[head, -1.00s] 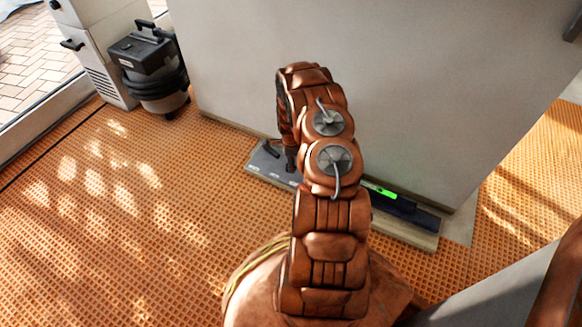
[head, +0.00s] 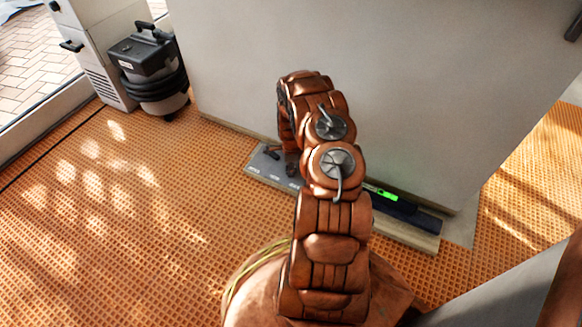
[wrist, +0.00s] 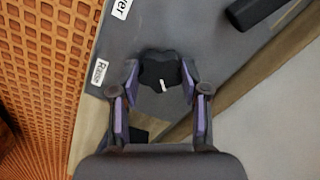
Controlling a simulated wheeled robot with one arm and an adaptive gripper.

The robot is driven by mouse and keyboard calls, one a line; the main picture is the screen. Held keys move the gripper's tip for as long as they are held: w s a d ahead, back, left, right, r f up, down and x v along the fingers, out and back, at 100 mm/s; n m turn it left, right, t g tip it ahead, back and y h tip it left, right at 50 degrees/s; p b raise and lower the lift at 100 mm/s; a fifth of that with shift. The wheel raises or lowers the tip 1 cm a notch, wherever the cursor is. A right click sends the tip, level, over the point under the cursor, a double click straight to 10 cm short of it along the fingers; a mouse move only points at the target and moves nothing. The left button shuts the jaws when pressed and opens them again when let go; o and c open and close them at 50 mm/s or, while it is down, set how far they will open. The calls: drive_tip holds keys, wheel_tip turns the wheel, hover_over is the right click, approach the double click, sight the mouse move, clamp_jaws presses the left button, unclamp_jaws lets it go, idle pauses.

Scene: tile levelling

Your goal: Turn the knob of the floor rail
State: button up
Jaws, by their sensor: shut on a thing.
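The floor rail (head: 425,219) lies along the foot of the grey panel in the head view, with my arm crossing over its middle. Its grey plate (wrist: 215,50) fills much of the wrist view. The knob (wrist: 158,66) is black and lobed, with a short white mark pointing toward the lower part of the wrist picture. My gripper (wrist: 160,78) has one finger on each side of the knob and is shut on it. In the head view my arm largely hides the gripper and knob.
A dark lever or handle (wrist: 255,10) stands on the plate near a partly cut-off label. A label reading "Raise" (wrist: 99,72) is left of the knob. A bright green strip (head: 382,193) shows on the rail. A black vacuum (head: 150,70) stands far left; orange floor (head: 130,220) is clear.

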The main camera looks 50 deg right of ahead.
drive_tip(key=shift+c, duration=0.4)
drive_tip(key=shift+r+n+p, duration=0.1)
drive_tip(key=shift+n+p, duration=0.2)
drive_tip(key=shift+p, duration=0.1)
drive_tip(key=shift+w+r+n+p, duration=0.1)
drive_tip(key=shift+n+p, duration=0.4)
drive_tip(key=shift+n, duration=0.1)
drive_tip(key=n+p, duration=0.2)
drive_tip(key=p, duration=0.2)
drive_tip(key=shift+a+r+n, duration=0.1)
drive_tip(key=shift+n, duration=0.3)
drive_tip(key=shift+n+p, duration=0.9)
drive_tip(key=shift+p, duration=0.25)
drive_tip(key=shift+f+n+p, duration=0.25)
drive_tip(key=shift+n+p, duration=0.1)
drive_tip(key=shift+n, duration=0.75)
